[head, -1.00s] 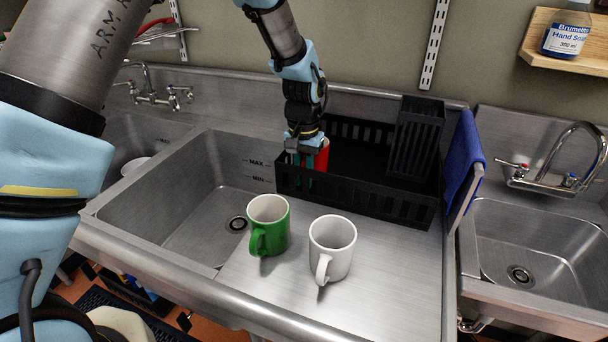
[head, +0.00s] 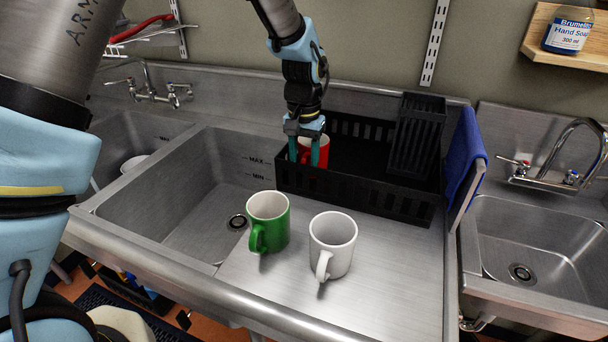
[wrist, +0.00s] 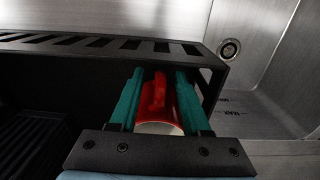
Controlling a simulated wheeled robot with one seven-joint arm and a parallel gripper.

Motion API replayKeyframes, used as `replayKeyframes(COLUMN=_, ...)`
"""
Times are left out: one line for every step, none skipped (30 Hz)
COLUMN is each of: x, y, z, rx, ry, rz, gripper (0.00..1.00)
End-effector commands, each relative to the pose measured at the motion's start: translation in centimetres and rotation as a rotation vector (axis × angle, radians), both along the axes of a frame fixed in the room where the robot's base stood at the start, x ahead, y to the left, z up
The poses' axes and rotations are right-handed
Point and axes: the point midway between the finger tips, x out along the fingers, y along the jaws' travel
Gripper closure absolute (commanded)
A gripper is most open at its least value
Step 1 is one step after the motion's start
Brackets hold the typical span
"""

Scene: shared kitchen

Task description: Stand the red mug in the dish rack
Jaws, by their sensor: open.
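The red mug (head: 312,152) is inside the left end of the black dish rack (head: 362,194). It looks upright, with its white inside showing at the top; its base is hidden by the rack wall. My gripper (head: 307,158) is open, with its green fingers on either side of the mug. In the wrist view, the red mug (wrist: 154,98) lies between the two open fingers (wrist: 158,100), its handle pointing towards the rack wall (wrist: 100,46). I cannot tell whether either finger touches it.
A green mug (head: 270,222) and a white mug (head: 334,246) stand on the steel drainboard (head: 385,285) in front of the rack. A tall black holder (head: 416,135) is at the rack's right, beside a blue cloth (head: 463,160). The sink basin (head: 190,190) is left.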

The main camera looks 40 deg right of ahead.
Motion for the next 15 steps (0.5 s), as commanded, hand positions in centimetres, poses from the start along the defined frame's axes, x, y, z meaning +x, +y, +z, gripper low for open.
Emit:
replayKeyframes(x=0.1, y=-0.1, z=1.0, rx=-0.006, ry=-0.003, rz=0.000, gripper=0.53)
replayKeyframes(x=0.1, y=-0.2, z=1.7, rx=-0.006, ry=-0.003, rz=0.000, gripper=0.53)
replayKeyframes(x=0.1, y=-0.1, z=2.6, rx=-0.006, ry=-0.003, rz=0.000, gripper=0.53)
replayKeyframes(x=0.1, y=-0.1, z=3.2, rx=-0.006, ry=-0.003, rz=0.000, gripper=0.53)
replayKeyframes(x=0.1, y=-0.1, z=3.8, rx=-0.006, ry=-0.002, rz=0.000, gripper=0.53)
replayKeyframes(x=0.1, y=-0.1, z=4.7, rx=-0.006, ry=-0.002, rz=0.000, gripper=0.53)
replayKeyframes(x=0.1, y=-0.1, z=5.3, rx=-0.005, ry=-0.002, rz=0.000, gripper=0.53)
replayKeyframes(x=0.1, y=-0.1, z=5.8, rx=-0.006, ry=-0.002, rz=0.000, gripper=0.53)
replayKeyframes(x=0.0, y=-0.1, z=6.5, rx=-0.005, ry=-0.002, rz=0.000, gripper=0.53)
replayKeyframes(x=0.1, y=-0.1, z=6.9, rx=-0.005, ry=-0.002, rz=0.000, gripper=0.53)
replayKeyframes(x=0.0, y=-0.1, z=7.3, rx=-0.003, ry=-0.002, rz=0.000, gripper=0.53)
replayKeyframes(x=0.0, y=-0.1, z=7.8, rx=-0.003, ry=-0.001, rz=0.000, gripper=0.53)
replayKeyframes(x=0.1, y=-0.1, z=8.1, rx=-0.003, ry=-0.001, rz=0.000, gripper=0.53)
replayKeyframes(x=0.0, y=-0.1, z=8.4, rx=-0.002, ry=-0.001, rz=0.000, gripper=0.53)
replayKeyframes(x=0.0, y=0.0, z=8.6, rx=-0.002, ry=0.000, rz=0.000, gripper=0.53)
